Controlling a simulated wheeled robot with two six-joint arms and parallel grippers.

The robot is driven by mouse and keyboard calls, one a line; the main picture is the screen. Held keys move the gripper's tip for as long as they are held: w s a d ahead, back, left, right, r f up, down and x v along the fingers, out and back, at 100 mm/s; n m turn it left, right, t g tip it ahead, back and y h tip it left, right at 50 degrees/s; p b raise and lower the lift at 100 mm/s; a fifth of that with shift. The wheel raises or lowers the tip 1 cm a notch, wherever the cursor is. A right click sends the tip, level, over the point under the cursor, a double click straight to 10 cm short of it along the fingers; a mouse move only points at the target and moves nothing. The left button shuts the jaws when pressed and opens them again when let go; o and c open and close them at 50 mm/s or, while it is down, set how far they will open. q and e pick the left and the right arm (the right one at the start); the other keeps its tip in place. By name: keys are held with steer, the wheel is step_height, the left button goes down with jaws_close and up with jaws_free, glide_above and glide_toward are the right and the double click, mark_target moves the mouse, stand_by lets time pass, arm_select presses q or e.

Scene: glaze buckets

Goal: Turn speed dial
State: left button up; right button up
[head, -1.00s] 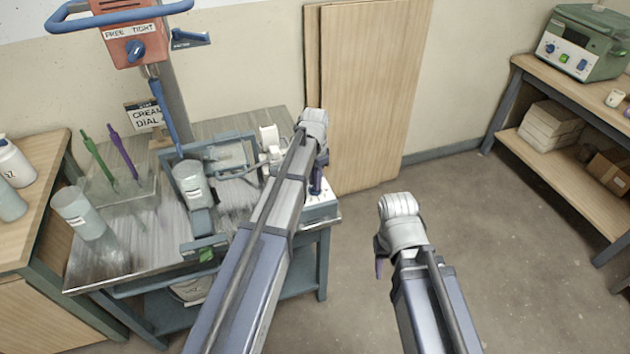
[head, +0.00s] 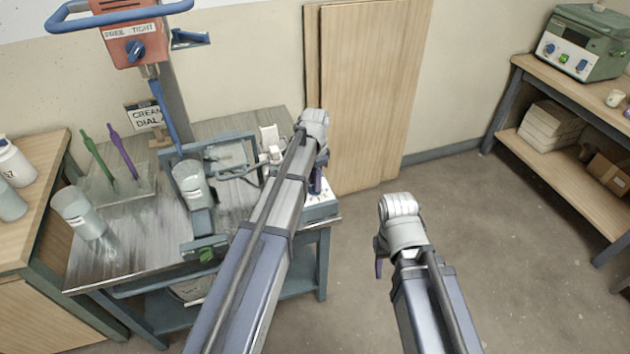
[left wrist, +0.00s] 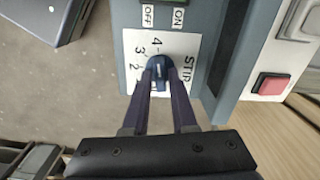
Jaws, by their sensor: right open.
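The speed dial (left wrist: 159,70) is a blue knob on a white panel (left wrist: 133,46) marked with numbers and partly covered lettering starting "STI". My left gripper (left wrist: 159,76) has its two dark fingers on either side of the knob, and they appear to touch it. In the head view my left gripper (head: 317,182) points down at the grey-blue device (head: 320,212) at the right end of the bench, and the dial is hidden there. My right gripper (head: 379,267) hangs open and empty over the floor, away from the bench.
On the bench stand grey cups (head: 78,212), a holder with green and purple sticks (head: 118,188) and a blue frame (head: 235,160). An orange mixer head (head: 135,35) rises behind. A red button (left wrist: 271,86) is right of the panel. Floor to the right is clear.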

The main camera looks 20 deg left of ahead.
arm_select(q)
steer(key=o, duration=0.3)
steer(key=shift+r, duration=0.1)
step_height(320, 180, up, 8)
steer(key=p, duration=0.8)
steer(key=shift+f, duration=0.2)
steer(key=s+d+n, duration=0.2)
steer(key=s+d, duration=0.2)
steer(key=s, duration=0.4)
steer(key=s+d+n, duration=0.1)
steer(key=s+d, duration=0.3)
steer(key=s, duration=0.4)
steer(key=s+d+n+y, duration=0.1)
steer(key=s+d+n, duration=0.1)
steer(key=s+d, duration=0.3)
steer(key=s, duration=0.3)
steer(key=shift+s+n, duration=0.15)
steer(key=shift+n, duration=0.15)
